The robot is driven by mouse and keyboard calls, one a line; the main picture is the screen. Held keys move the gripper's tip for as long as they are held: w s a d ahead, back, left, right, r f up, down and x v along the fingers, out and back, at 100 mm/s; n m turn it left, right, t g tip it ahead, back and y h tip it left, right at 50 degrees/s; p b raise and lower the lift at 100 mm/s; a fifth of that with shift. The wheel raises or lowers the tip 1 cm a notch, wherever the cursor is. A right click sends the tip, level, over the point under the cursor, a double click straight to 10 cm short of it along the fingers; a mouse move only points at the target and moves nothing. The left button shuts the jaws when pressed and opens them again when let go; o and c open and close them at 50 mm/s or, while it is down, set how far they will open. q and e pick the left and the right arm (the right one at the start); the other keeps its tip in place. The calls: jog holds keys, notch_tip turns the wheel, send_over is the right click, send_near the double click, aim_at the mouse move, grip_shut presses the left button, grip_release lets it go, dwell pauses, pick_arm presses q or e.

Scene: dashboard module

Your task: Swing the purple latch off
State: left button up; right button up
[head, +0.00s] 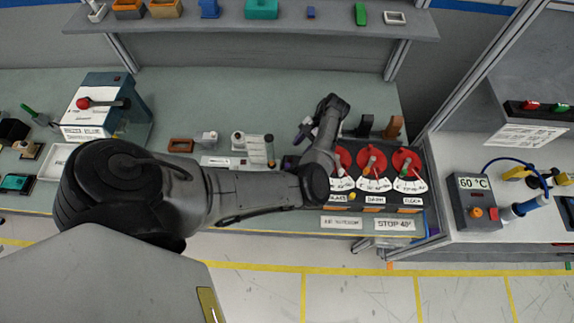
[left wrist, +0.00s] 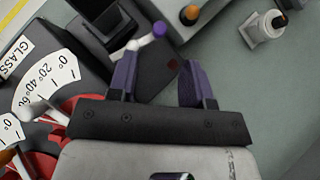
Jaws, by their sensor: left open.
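The purple latch (left wrist: 160,29) shows in the left wrist view as a white lever with a purple knob, on a dark block beside the dial labelled GLASS. My left gripper (left wrist: 158,66) is open, with its two purple-grey fingers apart and nothing held between them. The knob lies just beyond the fingertips in the picture; I cannot tell how close it is in depth. In the head view my left gripper (head: 304,132) is by the left end of the dial panel (head: 375,186). My forearm hides part of that area. My right gripper is not in view.
Red dials (head: 371,160) with levers stand right beside my left wrist. An orange-topped knob (left wrist: 190,14) and a white knob (left wrist: 262,28) stand near the fingers. A grey box with a 60 °C display (head: 474,200) is at the right. A shelf (head: 290,26) runs along the back.

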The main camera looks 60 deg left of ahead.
pick_arm(q)
jog(key=x, duration=0.9)
jog(key=shift+s+f, duration=0.25)
jog(key=shift+s, duration=0.1)
grip_shut()
